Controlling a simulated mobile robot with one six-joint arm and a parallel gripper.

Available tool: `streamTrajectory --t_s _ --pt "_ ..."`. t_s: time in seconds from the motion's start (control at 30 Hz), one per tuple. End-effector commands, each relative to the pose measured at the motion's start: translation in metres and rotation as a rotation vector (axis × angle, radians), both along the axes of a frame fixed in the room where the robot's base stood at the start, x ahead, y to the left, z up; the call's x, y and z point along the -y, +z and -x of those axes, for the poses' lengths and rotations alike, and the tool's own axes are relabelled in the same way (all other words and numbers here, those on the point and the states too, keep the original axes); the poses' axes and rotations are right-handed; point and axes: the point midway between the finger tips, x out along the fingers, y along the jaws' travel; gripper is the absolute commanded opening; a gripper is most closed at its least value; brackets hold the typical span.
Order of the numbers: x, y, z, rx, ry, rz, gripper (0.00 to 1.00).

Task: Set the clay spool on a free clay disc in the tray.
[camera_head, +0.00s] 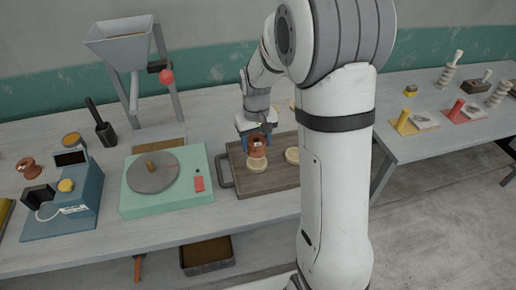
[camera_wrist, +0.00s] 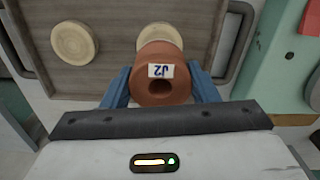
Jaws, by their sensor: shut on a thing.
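My gripper (camera_head: 257,140) is shut on a reddish-brown clay spool (camera_head: 258,150) over the tray; the wrist view shows the spool (camera_wrist: 161,82) between both blue fingers (camera_wrist: 160,88), with its hollow end and a white label facing the camera. A pale clay disc (camera_head: 257,164) shows directly below the spool, partly covered by it. I cannot tell whether they touch. A second, bare disc (camera_head: 292,155) lies to its right in the brown tray (camera_head: 250,183), and it also shows in the wrist view (camera_wrist: 75,43).
A green wheel unit (camera_head: 196,200) stands left of the tray, close to its handle (camera_head: 225,172). A blue device (camera_head: 75,210) and another reddish spool (camera_head: 28,168) are farther left. A hopper stand (camera_head: 125,50) rises behind. My arm hides the tray's right part.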

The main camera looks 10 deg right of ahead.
Motion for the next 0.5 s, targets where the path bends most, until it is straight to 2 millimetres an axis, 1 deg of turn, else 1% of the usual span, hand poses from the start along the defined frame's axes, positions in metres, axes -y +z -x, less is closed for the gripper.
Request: streamTrajectory --t_s 0.1,0.23,0.3,0.5 --pt "0.001 -0.017 0.001 -0.006 -0.001 0.0 0.24" --pt "0.001 -0.032 0.001 -0.003 -0.002 0.0 0.24" --pt "0.001 -0.035 0.0 -0.001 -0.002 0.0 0.24" --pt "0.001 -0.036 0.0 0.0 -0.003 0.0 0.24"
